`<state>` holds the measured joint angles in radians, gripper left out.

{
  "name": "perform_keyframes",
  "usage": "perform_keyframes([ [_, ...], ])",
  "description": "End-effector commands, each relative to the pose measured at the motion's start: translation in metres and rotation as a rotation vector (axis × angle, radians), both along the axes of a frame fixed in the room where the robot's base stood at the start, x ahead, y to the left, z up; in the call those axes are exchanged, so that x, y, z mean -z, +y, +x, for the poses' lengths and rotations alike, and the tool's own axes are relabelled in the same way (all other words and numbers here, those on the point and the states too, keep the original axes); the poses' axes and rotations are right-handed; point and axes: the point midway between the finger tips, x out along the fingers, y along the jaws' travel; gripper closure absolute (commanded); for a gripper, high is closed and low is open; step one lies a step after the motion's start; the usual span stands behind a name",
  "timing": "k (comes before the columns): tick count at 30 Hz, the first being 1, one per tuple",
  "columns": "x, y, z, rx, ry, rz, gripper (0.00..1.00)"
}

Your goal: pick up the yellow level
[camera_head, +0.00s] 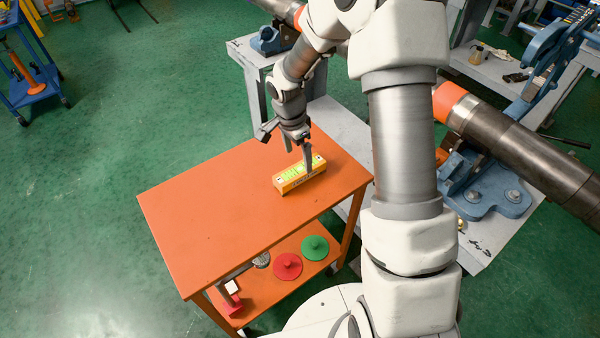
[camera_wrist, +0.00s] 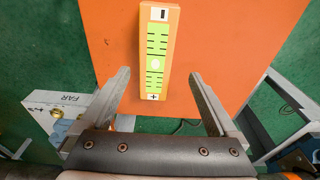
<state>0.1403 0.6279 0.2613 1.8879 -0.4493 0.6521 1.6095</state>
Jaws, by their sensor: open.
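The yellow level (camera_head: 299,176) is a small box with a green marked top face, lying on the orange top of a cart (camera_head: 210,199). In the wrist view the level (camera_wrist: 157,55) runs lengthwise up the picture, between my two fingers. My gripper (camera_head: 298,157) is open and empty, pointing down at the level. In the wrist view my gripper (camera_wrist: 159,76) has a finger on each side of the level's near end, with a visible gap on both sides. How far the fingertips are above the cart top is hard to tell.
The rest of the cart top is clear. Its lower shelf holds a red disc (camera_head: 287,266), a green disc (camera_head: 315,248) and other items. Grey benches with blue vises (camera_head: 486,187) and a thick pipe (camera_head: 520,148) stand to the right. Green floor is open at left.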

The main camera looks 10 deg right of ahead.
Motion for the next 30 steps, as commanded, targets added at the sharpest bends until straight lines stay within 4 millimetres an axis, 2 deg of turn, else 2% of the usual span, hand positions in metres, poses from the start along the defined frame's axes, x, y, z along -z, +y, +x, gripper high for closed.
perform_keyframes([
  [5, 0.013, -0.001, -0.002, -0.002, 0.003, 0.0, 0.05],
  [13, 0.051, -0.004, -0.006, -0.001, 0.003, 0.001, 0.05],
  [22, 0.055, -0.005, -0.005, -0.001, -0.001, 0.0, 0.05],
  [23, 0.055, -0.005, -0.005, -0.001, -0.001, 0.0, 0.09],
  [30, 0.055, -0.005, -0.005, -0.001, -0.001, 0.0, 0.52],
])
